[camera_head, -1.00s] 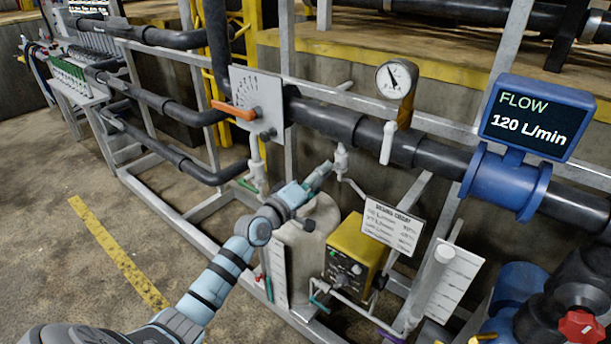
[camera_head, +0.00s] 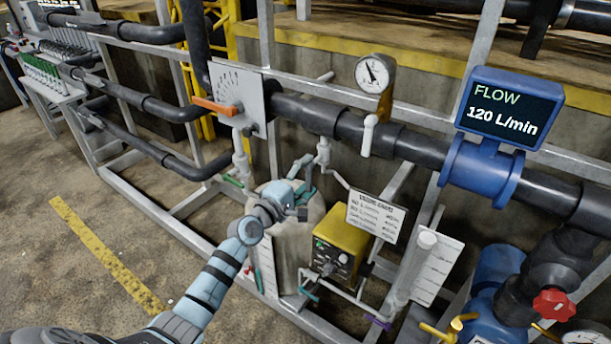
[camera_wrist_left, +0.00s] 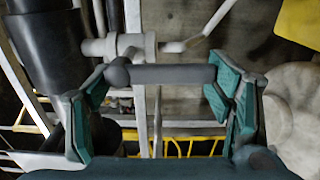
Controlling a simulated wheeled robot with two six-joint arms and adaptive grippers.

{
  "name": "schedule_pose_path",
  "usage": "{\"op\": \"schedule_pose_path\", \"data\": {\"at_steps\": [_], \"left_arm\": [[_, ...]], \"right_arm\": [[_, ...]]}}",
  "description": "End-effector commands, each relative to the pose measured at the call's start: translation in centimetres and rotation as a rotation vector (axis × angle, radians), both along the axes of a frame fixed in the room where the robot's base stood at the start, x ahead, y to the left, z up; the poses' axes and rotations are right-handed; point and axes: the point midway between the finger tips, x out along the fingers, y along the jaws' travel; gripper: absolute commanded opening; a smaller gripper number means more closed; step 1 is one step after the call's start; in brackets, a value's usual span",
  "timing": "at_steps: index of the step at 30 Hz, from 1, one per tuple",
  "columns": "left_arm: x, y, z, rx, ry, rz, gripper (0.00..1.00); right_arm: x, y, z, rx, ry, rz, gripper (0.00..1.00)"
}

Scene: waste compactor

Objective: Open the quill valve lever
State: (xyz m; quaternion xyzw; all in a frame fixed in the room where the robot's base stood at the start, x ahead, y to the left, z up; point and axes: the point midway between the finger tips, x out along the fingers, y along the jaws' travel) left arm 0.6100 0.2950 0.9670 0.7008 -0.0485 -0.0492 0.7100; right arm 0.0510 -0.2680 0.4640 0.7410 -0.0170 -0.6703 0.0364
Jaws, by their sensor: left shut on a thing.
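My left gripper (camera_head: 305,172) is at the small white valve (camera_head: 323,152) under the thick black pipe, above the pale cylindrical tank. In the left wrist view, the grey quill valve lever (camera_wrist_left: 170,74) lies crosswise between the two green-padded fingers (camera_wrist_left: 160,92). The gripper is shut on it, with a finger at each end of the bar. The valve body (camera_wrist_left: 120,45) shows just behind the lever. In the head view the fingers hide most of the lever. My right gripper is in no view.
The tank (camera_head: 295,240), a yellow box (camera_head: 340,245) and a white text plate (camera_head: 376,216) stand close by. An orange lever (camera_head: 215,106) sits up left, a gauge (camera_head: 374,72) above. The blue flow meter (camera_head: 505,110) reads 120 L/min. Open floor lies at left.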

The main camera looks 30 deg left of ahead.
Motion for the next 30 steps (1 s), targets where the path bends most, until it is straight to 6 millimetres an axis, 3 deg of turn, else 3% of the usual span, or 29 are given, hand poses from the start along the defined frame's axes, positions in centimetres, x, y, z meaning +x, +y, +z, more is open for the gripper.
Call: {"op": "schedule_pose_path", "data": {"at_steps": [7,8,12,23,26,30], "left_arm": [[0.0,-0.1,-0.1,-0.008,0.003,-0.001,0.24],[0.0,-0.1,-0.1,-0.008,0.003,-0.001,0.75],[0.0,0.0,-0.1,-0.006,0.002,-0.001,0.95],[-0.3,0.1,-0.1,-0.002,0.001,0.000,0.95],[-1.6,0.3,-0.2,0.000,0.003,0.001,0.95],[-5.4,0.8,-0.2,0.005,0.003,0.000,0.95]], "right_arm": [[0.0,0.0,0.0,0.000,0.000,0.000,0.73],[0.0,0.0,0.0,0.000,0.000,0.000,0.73],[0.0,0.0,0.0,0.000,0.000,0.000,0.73],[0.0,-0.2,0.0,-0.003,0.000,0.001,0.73],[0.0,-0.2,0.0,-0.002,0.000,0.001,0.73],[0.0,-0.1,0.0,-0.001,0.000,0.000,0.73]]}}
